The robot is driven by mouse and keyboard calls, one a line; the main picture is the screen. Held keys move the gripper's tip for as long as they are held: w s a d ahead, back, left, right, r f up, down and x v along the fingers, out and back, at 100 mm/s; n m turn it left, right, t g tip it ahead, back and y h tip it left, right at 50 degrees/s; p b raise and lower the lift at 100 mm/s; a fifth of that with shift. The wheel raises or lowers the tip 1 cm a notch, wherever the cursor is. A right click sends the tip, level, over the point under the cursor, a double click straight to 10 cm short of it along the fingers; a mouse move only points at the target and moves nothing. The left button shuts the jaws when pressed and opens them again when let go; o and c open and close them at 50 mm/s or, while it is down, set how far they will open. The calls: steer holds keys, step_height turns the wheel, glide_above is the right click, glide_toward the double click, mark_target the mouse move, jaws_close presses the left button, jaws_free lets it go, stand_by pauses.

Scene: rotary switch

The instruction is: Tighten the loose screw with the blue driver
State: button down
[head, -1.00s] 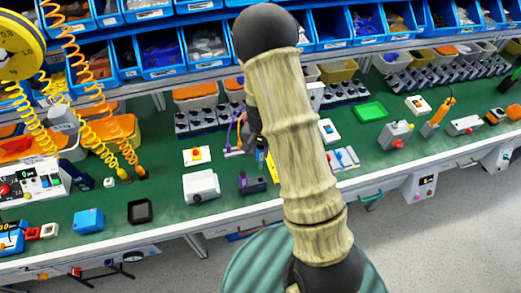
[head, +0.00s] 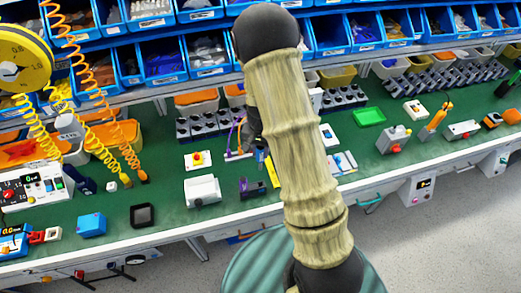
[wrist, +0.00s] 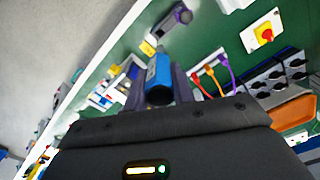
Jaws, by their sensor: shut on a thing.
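In the wrist view the blue driver (wrist: 159,78) sits between the two dark fingers of my gripper (wrist: 158,90), its round end facing the camera. The gripper is shut on it. In the head view my arm hides most of the gripper; a small blue piece (head: 259,156) shows beside the arm, and I cannot tell if it is the driver. A dark fixture with a yellow part (head: 252,187) stands near the bench's front edge. It also shows in the wrist view (wrist: 172,22), beyond the driver. I cannot make out the loose screw.
A white box (head: 203,191) and a red button on a yellow plate (head: 197,159) stand left of the fixture. Dark switch rows (head: 205,123) and orange and purple cables (wrist: 222,72) are close by. Blue bins (head: 207,58) line the back. Green bench (head: 170,197) shows between items.

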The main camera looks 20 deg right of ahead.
steer(key=shift+f, duration=0.1)
steer(key=w+f+n+b, duration=0.4)
steer(key=f+n+b, duration=0.2)
steer(key=f, duration=0.3)
steer(key=shift+w+f, duration=0.25)
steer(key=shift+f, duration=0.1)
steer(key=shift+s+a, duration=0.1)
steer(key=shift+s, duration=0.05)
